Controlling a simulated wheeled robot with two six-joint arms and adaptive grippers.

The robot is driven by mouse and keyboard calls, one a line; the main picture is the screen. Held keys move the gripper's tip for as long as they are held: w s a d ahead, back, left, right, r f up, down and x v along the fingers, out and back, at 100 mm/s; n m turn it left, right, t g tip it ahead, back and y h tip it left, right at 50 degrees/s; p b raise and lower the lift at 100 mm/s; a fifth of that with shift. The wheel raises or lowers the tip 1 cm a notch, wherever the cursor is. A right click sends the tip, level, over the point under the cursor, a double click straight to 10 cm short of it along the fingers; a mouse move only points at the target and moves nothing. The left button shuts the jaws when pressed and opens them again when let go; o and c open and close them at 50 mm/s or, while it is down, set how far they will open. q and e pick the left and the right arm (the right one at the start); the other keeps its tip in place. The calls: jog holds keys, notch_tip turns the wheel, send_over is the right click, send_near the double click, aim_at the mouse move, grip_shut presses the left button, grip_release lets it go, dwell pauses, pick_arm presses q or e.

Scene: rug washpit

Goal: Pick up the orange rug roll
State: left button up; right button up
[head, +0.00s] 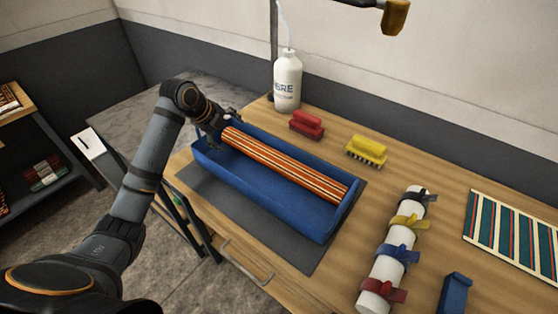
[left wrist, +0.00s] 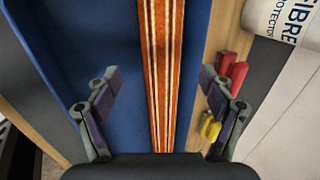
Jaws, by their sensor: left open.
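The orange rug roll (head: 285,166), striped with cream and dark lines, lies lengthwise in a blue tray (head: 290,218). My left gripper (head: 214,124) is over the far left end of the tray, at that end of the roll. In the left wrist view the orange rug roll (left wrist: 161,70) runs between the two spread fingers of my left gripper (left wrist: 158,85), with gaps on both sides. The gripper is open and holds nothing. The gripper hides the roll's far left end in the head view. My right gripper does not show.
A white bottle (head: 287,82), a red brush (head: 307,124) and a yellow brush (head: 367,151) stand behind the tray. A white roll with coloured straps (head: 394,250), a blue object (head: 455,294) and a striped rug (head: 513,229) are on the right. A grey mat (head: 228,215) lies under the tray.

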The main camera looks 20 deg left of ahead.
aim_at(240, 140)
pick_arm(q)
jog(key=shift+x, duration=0.85)
jog(key=f, duration=0.1)
jog(key=w+d+f, duration=0.1)
jog(key=f, duration=0.1)
jog(key=shift+w+d+f+p, duration=0.1)
jog(key=shift+w+d+p, duration=0.25)
jog(key=shift+p, duration=0.05)
jog(key=shift+w+f, duration=0.3)
jog(key=shift+f, duration=0.1)
jog(key=shift+s, duration=0.1)
jog(key=shift+c, duration=0.2)
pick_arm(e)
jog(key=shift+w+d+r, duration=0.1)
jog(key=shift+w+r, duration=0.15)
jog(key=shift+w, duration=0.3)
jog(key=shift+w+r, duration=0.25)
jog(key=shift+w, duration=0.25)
pick_arm(q)
jog(key=shift+c, duration=1.2)
jog(key=c, duration=1.4)
jog(key=shift+r, duration=0.1)
